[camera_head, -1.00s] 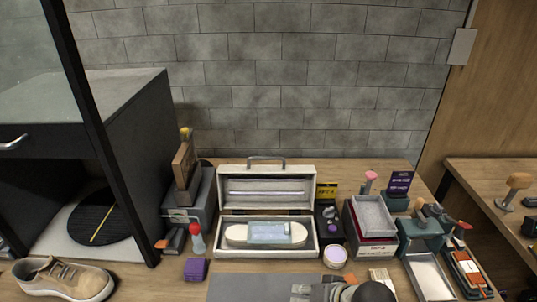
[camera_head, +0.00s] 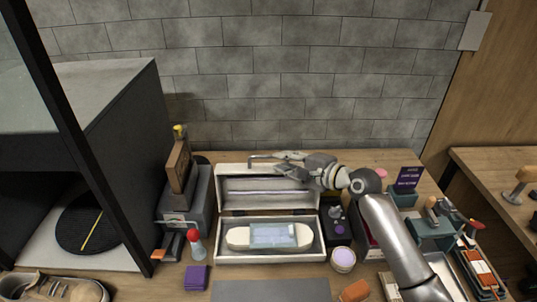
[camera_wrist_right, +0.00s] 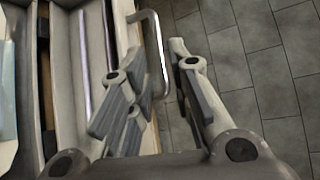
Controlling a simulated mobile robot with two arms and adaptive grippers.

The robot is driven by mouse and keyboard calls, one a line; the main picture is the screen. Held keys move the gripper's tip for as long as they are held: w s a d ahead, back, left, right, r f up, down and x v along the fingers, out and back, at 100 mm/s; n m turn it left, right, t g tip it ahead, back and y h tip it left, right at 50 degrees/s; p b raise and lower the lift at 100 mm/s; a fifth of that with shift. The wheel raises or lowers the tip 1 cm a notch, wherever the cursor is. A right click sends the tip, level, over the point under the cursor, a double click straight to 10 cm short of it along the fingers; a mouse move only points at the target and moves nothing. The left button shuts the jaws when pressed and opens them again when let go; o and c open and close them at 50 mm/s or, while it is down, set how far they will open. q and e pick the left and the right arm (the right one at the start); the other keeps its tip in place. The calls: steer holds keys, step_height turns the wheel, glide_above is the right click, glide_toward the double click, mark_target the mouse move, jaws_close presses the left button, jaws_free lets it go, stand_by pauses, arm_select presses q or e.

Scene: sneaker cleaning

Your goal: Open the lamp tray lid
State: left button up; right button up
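The lamp tray (camera_head: 219,245) is a pale box in the middle of the table. Its lid (camera_head: 228,192) stands raised at the back, with a light strip inside. A metal handle (camera_head: 255,158) is on the lid's top edge; it also shows in the right wrist view (camera_wrist_right: 153,45). A cream rounded device with a pale blue screen (camera_head: 272,235) lies in the tray. My right gripper (camera_head: 288,163) is at the handle's right part. In the right wrist view its fingers (camera_wrist_right: 163,88) are apart, with the handle between them; contact is unclear. My left gripper is out of view.
A purple block (camera_head: 196,277) and a red-topped bottle (camera_head: 196,247) stand left of the tray. A round jar (camera_head: 343,260) and a dark box (camera_head: 336,225) stand right of it. A sneaker (camera_head: 50,289) lies at front left. A grey brick wall (camera_head: 300,90) rises behind.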

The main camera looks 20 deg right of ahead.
mark_target(269, 157)
steer(key=x, duration=0.3)
steer(key=shift+w+a+f, duration=0.1)
steer(key=shift+w, duration=0.25)
steer(key=shift+p+x, duration=0.4)
steer(key=shift+x, duration=1.1)
steer(key=shift+w+a+f, duration=0.1)
steer(key=shift+f, duration=0.05)
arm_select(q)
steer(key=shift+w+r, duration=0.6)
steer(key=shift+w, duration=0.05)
arm_select(e)
jaws_close()
